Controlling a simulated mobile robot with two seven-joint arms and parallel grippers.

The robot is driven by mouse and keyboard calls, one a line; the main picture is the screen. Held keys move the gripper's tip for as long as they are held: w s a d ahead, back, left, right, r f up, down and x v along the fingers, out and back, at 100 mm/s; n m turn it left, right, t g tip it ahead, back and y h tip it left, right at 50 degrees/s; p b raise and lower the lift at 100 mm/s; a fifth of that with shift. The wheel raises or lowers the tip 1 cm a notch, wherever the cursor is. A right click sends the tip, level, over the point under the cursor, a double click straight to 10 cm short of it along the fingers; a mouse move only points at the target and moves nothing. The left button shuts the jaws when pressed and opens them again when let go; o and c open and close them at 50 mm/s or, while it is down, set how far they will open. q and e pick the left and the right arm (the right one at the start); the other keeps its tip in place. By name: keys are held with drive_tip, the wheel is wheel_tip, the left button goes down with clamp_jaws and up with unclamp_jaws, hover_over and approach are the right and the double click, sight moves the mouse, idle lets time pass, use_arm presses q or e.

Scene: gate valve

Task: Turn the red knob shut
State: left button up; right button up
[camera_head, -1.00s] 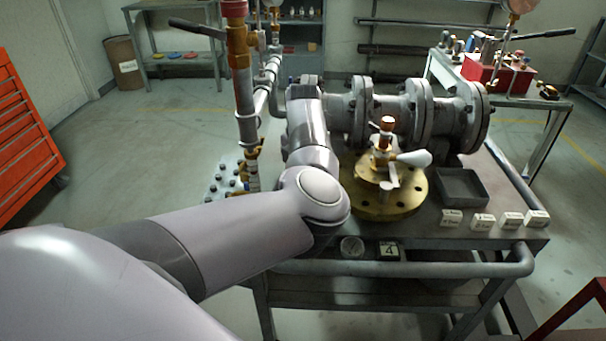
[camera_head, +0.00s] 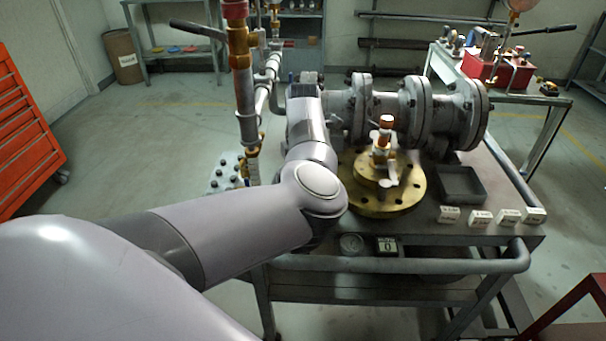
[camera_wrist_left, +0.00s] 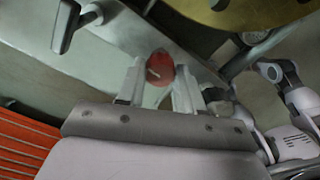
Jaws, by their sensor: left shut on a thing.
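In the left wrist view the red knob (camera_wrist_left: 160,68) sits between the two pale fingers of my left gripper (camera_wrist_left: 158,82), which is shut on it. In the head view my left arm covers both the knob and this gripper. A brass valve body with an orange-red cap (camera_head: 386,121) stands upright on a round brass flange (camera_head: 408,190) to the right of my arm. Only a faint pale haze shows to the right of the valve body. My right gripper is not in view.
The flange stands on a grey cart (camera_head: 440,242) in front of large grey pipework (camera_head: 395,107). An empty dark tray (camera_head: 462,184) and several white labelled blocks lie to the right. A small display (camera_head: 387,246) by the front rail reads 0. A vertical pipe (camera_head: 245,100) rises left of my arm.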

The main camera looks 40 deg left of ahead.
use_arm(q)
drive_tip(key=shift+r, duration=0.1)
drive_tip(key=o, duration=1)
drive_tip(key=shift+o, duration=0.2)
drive_tip(key=shift+r+b, duration=0.4)
drive_tip(key=shift+r, duration=3.15)
drive_tip(key=shift+a, duration=0.1)
